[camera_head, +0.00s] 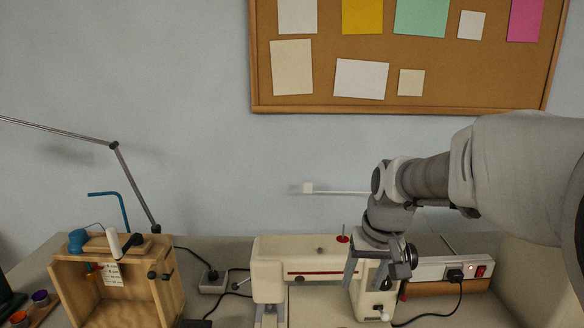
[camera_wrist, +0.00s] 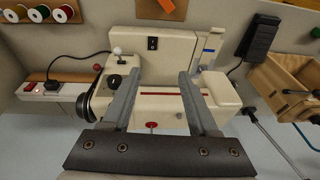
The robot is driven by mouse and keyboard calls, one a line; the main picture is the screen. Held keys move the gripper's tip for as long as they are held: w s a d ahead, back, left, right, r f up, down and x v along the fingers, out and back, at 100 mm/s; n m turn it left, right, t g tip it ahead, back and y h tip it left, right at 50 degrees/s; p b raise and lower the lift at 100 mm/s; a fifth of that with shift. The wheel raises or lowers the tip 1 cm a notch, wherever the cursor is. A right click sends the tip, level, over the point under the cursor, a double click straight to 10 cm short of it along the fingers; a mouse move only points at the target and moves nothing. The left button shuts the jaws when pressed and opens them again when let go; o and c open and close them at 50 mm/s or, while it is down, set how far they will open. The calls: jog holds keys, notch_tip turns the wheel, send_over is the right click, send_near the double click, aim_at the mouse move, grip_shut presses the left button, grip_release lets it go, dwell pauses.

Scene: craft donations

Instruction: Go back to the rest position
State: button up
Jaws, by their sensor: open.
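My gripper (camera_head: 368,270) hangs in front of the right end of the cream sewing machine (camera_head: 300,262) in the head view, pointing down. In the wrist view, the two fingers of my gripper (camera_wrist: 157,75) are apart with nothing between them. The sewing machine, with a red stripe, shows beyond and below the fingers in the wrist view (camera_wrist: 160,107). I cannot tell whether the fingers touch it. My arm comes in from the right and hides part of the wall and machine.
A wooden box (camera_head: 110,290) stands at the left beneath a jointed lamp arm (camera_head: 135,185). A power strip (camera_head: 450,268) with a plugged cable lies at the right. Thread spools (camera_wrist: 40,13) show in the wrist view. A cork board (camera_head: 400,60) hangs above.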

jog(key=s+r+t, duration=0.1)
jog(key=s+r, duration=0.1)
jog(key=s, duration=0.7)
jog(key=s+r+t, duration=0.2)
jog(key=s+r, duration=0.1)
jog(key=s, duration=0.6)
jog(key=shift+r+h+p, duration=0.2)
jog(key=shift+h+p, duration=0.2)
jog(key=shift+d, duration=0.1)
